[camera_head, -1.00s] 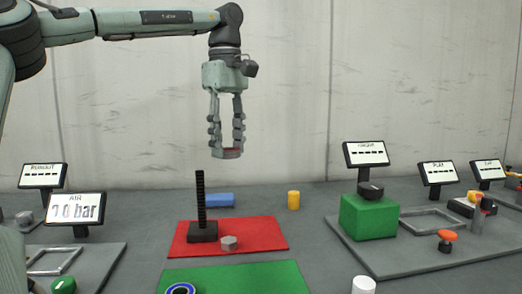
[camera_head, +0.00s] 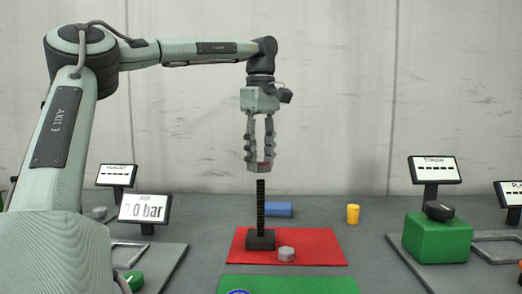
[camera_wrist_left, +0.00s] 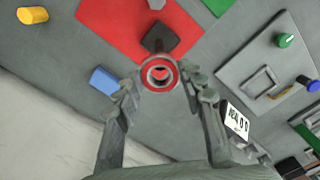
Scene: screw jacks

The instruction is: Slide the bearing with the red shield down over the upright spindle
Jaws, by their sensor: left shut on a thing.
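The bearing with the red shield (camera_head: 262,168) is held between the fingertips of my left gripper (camera_head: 260,163), which is shut on it. In the head view it hangs just above the top of the upright dark spindle (camera_head: 261,203), with a small gap. The spindle rises from a black base block (camera_head: 260,240) on a red mat. In the left wrist view the bearing (camera_wrist_left: 160,62) is a red-faced ring with an open bore, and the base block (camera_wrist_left: 160,37) shows beyond it. The spindle's shaft is hard to make out there. My right gripper is out of view.
A grey hex piece (camera_head: 286,253) sits beside the base on the red mat (camera_head: 325,250). A blue block (camera_head: 279,209) and yellow cylinder (camera_head: 353,214) stand behind. A green block (camera_head: 437,238) with a black knob is at right. A green mat (camera_head: 320,285) lies in front.

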